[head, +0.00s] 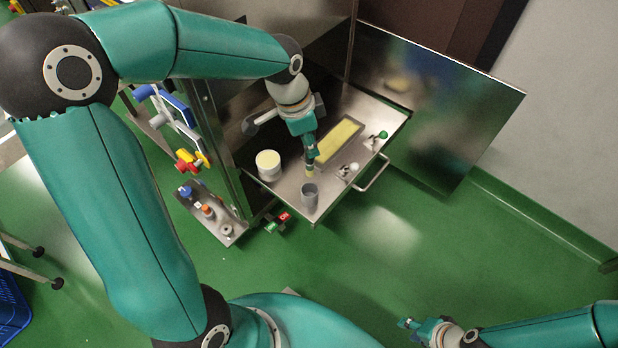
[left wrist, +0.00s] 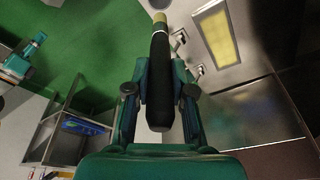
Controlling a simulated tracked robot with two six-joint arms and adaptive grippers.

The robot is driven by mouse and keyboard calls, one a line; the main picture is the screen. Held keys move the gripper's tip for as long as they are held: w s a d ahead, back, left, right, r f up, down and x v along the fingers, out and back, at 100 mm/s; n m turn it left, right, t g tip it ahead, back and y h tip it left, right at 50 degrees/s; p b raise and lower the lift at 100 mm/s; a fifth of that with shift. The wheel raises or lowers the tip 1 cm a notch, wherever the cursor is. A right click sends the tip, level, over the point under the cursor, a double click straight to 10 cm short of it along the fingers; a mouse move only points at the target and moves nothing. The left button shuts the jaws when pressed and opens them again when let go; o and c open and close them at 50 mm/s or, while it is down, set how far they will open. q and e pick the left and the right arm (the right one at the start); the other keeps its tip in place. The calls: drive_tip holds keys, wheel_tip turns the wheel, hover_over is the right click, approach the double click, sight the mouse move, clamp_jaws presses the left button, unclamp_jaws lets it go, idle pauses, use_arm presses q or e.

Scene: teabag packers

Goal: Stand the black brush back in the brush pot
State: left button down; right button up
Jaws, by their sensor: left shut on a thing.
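My left gripper (head: 311,152) is shut on the black brush, pointing down over the steel drawer-like shelf. In the left wrist view the black brush (left wrist: 160,85) lies between the fingers, with its pale bristle end (left wrist: 159,18) pointing away from the palm. In the head view only the pale lower end of the brush (head: 309,174) shows clearly. A grey cup, which looks like the brush pot (head: 309,197), stands upright near the shelf's front corner, just below the brush end in the picture. I cannot tell the height gap. My right gripper (head: 411,325) is far off at lower right; its jaws are unclear.
A white tub (head: 268,166) stands left of the brush. A tray with a yellow filling (head: 337,143) lies to the right. Small fittings, one with a green knob (head: 382,134), stand near the shelf's right edge by a handle (head: 375,176). A side tray (head: 208,212) holds small bottles.

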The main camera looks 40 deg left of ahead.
sight(310, 174)
use_arm(q)
drive_tip(key=x, duration=0.2)
drive_tip(key=s+b+x, duration=0.1)
drive_tip(key=x, duration=0.2)
drive_tip(key=a+x, duration=0.1)
drive_tip(key=x, duration=0.2)
drive_tip(key=shift+s+f+b, duration=0.2)
drive_tip(key=shift+f+b, duration=0.1)
drive_tip(key=shift+f, duration=0.05)
drive_tip(key=shift+s+a+b+x, duration=0.15)
drive_tip(key=shift+b+x, duration=0.1)
drive_tip(key=shift+x, duration=0.7)
drive_tip(key=shift+s+a+b+x, duration=0.1)
drive_tip(key=shift+s+b+x, duration=0.1)
drive_tip(key=shift+x, duration=0.75)
drive_tip(key=shift+f, duration=0.1)
drive_tip(key=shift+f, duration=0.15)
drive_tip(key=c, duration=1)
unclamp_jaws()
drive_tip(key=shift+r, duration=0.3)
drive_tip(key=p+v, duration=0.2)
drive_tip(key=v, duration=0.9)
drive_tip(key=shift+r+p, duration=0.35)
drive_tip(key=shift+p, duration=0.05)
